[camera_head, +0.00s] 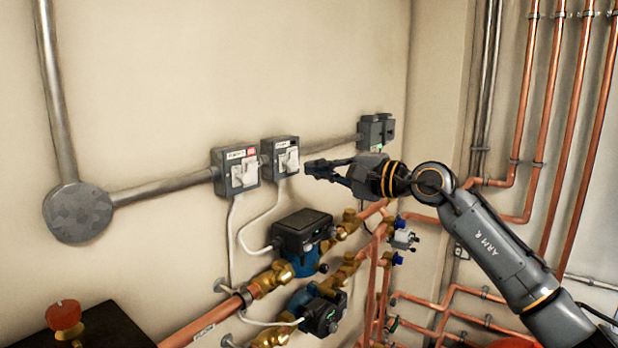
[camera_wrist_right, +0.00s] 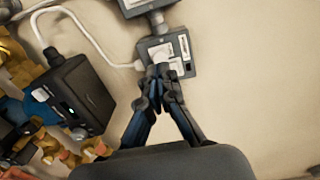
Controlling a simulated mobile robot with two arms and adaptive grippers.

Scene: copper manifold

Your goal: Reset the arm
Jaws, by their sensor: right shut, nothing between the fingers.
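My right gripper (camera_head: 314,168) is shut and empty. In the head view its arm (camera_head: 490,240) comes in from the right, and the fingertips point left at the second grey switch box (camera_head: 282,157) on the wall. In the right wrist view the closed fingertips (camera_wrist_right: 162,72) overlap the lower part of that switch box (camera_wrist_right: 166,48) and its white switch. I cannot tell whether they touch it. My left gripper is in neither view.
Another grey switch box (camera_head: 236,170) is just left of it, and a dark box (camera_head: 376,131) is behind my gripper. Two pumps (camera_head: 302,232) (camera_head: 318,310) with brass fittings and copper pipes (camera_head: 205,322) lie below. An orange-red knob (camera_head: 63,315) is at bottom left. The upper wall is clear.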

